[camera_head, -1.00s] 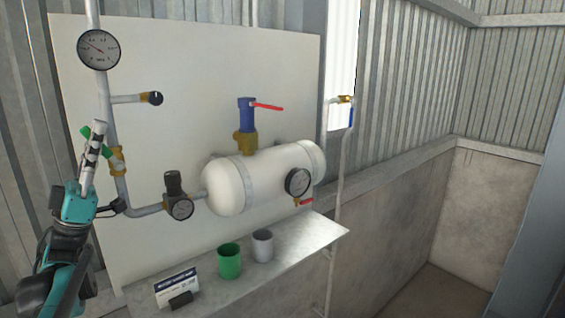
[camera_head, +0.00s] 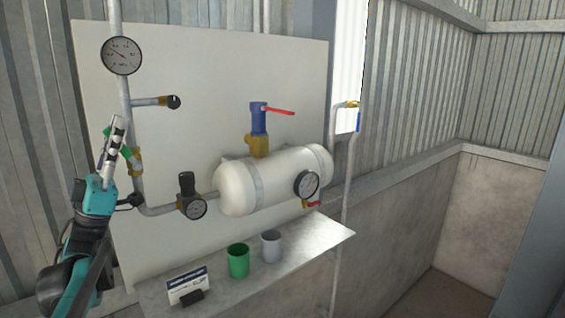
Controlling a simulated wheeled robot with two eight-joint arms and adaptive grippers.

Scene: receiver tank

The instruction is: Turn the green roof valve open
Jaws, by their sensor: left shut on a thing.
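The green valve handle (camera_head: 128,154) sits at the brass valve (camera_head: 137,164) on the grey vertical pipe at the left. It slants from upper left down to the valve, and part of it is hidden behind my gripper. My left gripper (camera_head: 115,140) comes up from the lower left, its fingers pointing up, and is shut on the green handle. My right gripper is not in view.
A white tank (camera_head: 238,190) is to the right, with a blue valve (camera_head: 258,122) with a red lever on top. Gauges (camera_head: 121,56) sit on the pipework. A shelf (camera_head: 315,236) below carries a green cup (camera_head: 238,262), a grey cup (camera_head: 271,246) and a card (camera_head: 188,286).

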